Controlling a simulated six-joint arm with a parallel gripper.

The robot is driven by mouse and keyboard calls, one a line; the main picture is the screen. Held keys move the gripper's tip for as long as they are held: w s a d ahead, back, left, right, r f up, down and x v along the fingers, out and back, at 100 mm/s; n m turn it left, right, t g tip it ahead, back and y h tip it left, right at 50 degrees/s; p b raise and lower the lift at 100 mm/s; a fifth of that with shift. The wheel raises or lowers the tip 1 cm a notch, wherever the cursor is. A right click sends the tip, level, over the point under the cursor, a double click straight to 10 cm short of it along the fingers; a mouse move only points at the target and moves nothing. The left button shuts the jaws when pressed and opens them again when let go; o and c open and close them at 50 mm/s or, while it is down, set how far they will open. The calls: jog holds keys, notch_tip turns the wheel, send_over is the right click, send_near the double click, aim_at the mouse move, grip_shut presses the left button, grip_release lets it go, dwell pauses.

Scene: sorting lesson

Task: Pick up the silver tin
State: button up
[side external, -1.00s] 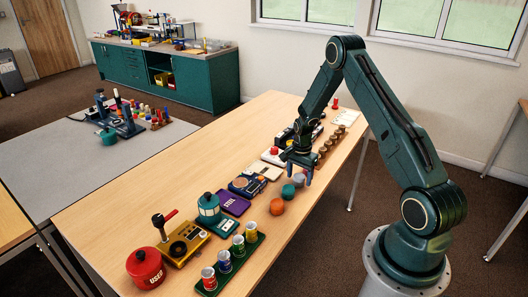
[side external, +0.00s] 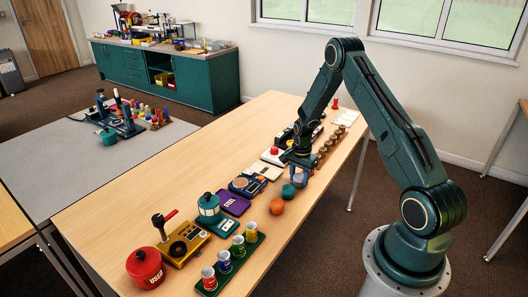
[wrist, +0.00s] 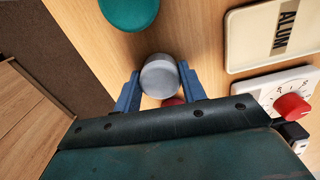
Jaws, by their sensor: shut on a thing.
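The silver tin (wrist: 160,77), a grey round-topped piece, sits between the two blue fingers of my gripper (wrist: 158,73) in the wrist view. The fingers are shut on its sides. In the side view my gripper (side external: 300,174) is low over the table, with the silver tin (side external: 299,181) partly hidden between the fingers. I cannot tell any gap between the tin and the table.
A teal round piece (wrist: 129,10) and an orange ball (side external: 277,207) lie close by. A cream tray marked ALUM (wrist: 275,38) and a white box with a red knob (wrist: 291,104) are to the right in the wrist view. Cans in a green rack (side external: 238,245) stand in front.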

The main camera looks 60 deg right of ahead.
aim_at(299, 176)
jog(key=shift+r, duration=0.1)
notch_tip(299, 176, up, 20)
dwell(0.9)
jog(key=shift+w, duration=0.1)
dwell(0.4)
